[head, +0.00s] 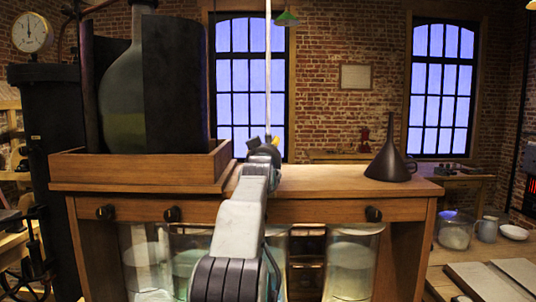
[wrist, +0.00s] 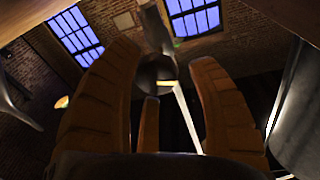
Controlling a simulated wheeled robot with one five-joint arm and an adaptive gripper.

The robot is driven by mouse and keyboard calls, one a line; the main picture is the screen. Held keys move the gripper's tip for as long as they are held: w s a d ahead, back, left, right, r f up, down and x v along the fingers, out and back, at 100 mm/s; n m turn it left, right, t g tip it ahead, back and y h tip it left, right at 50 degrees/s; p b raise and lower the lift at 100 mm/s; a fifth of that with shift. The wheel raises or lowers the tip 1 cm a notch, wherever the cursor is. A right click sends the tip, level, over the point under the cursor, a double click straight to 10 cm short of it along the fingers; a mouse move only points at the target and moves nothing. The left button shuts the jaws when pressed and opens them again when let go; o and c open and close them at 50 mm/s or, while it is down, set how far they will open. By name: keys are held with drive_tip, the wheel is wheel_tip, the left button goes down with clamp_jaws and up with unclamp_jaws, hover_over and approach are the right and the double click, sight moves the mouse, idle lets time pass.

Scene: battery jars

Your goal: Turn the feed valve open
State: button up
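My gripper (wrist: 165,55) is open in the wrist view, its brown fingers spread wide. Beyond and between them is a dark rounded fitting (wrist: 155,74) with a grey stem and a thin pale pipe joined to it. It looks like the feed valve, but its handle and setting are unclear. I cannot tell whether any finger touches it. In the head view my gripper (head: 263,147) is small and dark at the end of my arm, at the cabinet's back. The pale upright pipe (head: 268,65) rises behind it. My arm and gripper hide the pipe's lower part.
A big glass carboy (head: 124,95) stands between dark boards in a wooden tray (head: 215,165) left of my arm. A dark funnel (head: 389,160) stands on the cabinet top (head: 320,180) at right. Several glass jars (head: 352,262) stand below. The top between arm and funnel is clear.

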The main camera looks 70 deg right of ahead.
drive_tip(key=shift+o, duration=0.4)
drive_tip(key=shift+f, duration=0.2)
drive_tip(key=v, duration=1.2)
drive_tip(key=shift+r, duration=0.1)
